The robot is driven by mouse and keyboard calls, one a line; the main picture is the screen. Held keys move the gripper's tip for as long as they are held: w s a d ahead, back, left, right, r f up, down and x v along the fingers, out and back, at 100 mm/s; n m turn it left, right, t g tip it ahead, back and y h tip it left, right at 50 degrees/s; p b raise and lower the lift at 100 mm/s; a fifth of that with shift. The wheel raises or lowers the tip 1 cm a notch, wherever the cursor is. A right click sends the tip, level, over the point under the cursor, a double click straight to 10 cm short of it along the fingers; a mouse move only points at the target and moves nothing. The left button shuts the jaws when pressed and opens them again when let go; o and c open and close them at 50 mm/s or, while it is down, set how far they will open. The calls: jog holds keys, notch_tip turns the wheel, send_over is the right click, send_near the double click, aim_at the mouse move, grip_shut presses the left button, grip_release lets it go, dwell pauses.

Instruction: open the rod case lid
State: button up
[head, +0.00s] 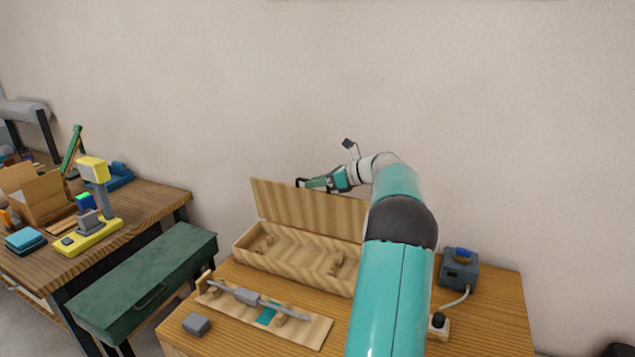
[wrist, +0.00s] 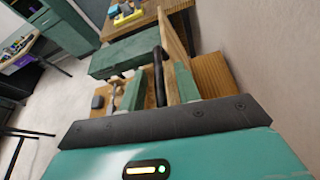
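The rod case (head: 243,244) is a pale wooden box on the wooden table, with wooden supports inside. Its lid (head: 290,208) stands raised, roughly upright, at the back of the box. My gripper (head: 303,184) is at the lid's top edge, reaching in from the right. In the wrist view the two green fingers of my gripper (wrist: 158,92) are spread apart. A black curved bar (wrist: 158,72), which looks like a handle, shows in the gap between them. The lid (wrist: 174,42) shows edge-on beyond. Contact between the fingers and the bar cannot be made out.
A wooden rack (head: 315,332) with a grey-centred rod lies in front of the case, with a small grey block (head: 196,324) beside it. A grey-blue device (head: 460,270) stands at right. A green chest (head: 145,280) and a cluttered workbench (head: 150,203) are at left.

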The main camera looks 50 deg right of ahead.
jog(key=v, duration=1.4)
